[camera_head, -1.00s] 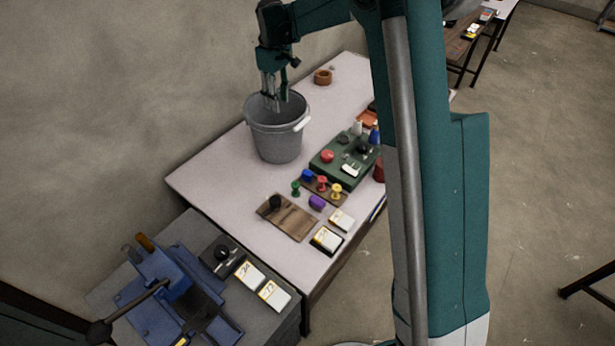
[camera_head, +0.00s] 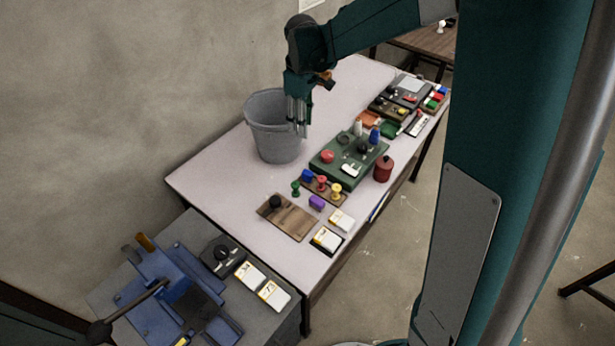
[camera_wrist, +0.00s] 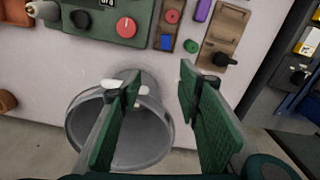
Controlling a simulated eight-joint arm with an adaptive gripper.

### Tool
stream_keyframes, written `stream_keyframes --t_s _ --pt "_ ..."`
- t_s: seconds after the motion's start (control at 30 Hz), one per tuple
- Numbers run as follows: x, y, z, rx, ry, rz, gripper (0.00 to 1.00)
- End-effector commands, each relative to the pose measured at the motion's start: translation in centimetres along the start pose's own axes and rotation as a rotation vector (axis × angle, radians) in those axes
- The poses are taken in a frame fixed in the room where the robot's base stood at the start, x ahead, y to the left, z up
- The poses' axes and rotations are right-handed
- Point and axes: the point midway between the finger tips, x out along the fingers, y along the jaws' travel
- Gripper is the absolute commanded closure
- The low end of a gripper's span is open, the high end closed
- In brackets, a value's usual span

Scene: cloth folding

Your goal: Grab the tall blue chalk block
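Two blue pieces could be the chalk block, and I cannot tell which is meant. A tall blue piece (camera_head: 375,135) stands upright at the back right of the green box. A smaller blue block (camera_head: 307,175) sits among coloured knobs in front of the box; it also shows in the wrist view (camera_wrist: 166,42). My gripper (camera_head: 297,128) hangs fingers down over the right rim of the grey bucket, apart from both blue pieces. In the wrist view my gripper (camera_wrist: 160,72) is open, with nothing between its fingers.
The grey bucket (camera_head: 270,145) stands left of the green box (camera_head: 330,166). A red canister (camera_head: 383,169), a purple block (camera_head: 316,202) and a wooden board (camera_head: 286,222) are nearby. Pale tabletop (camera_head: 220,175) is clear at the left.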

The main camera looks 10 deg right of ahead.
Motion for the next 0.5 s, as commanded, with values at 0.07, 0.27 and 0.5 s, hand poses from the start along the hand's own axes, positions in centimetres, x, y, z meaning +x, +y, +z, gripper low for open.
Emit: stream_keyframes --t_s 0.07,0.27,0.5 --pt "0.1 -0.4 0.7 -0.008 0.000 0.000 0.66" --pt "0.3 -1.4 2.0 -0.025 0.000 0.000 0.66" --pt "3.0 -1.2 1.9 -0.024 0.000 0.000 0.66"
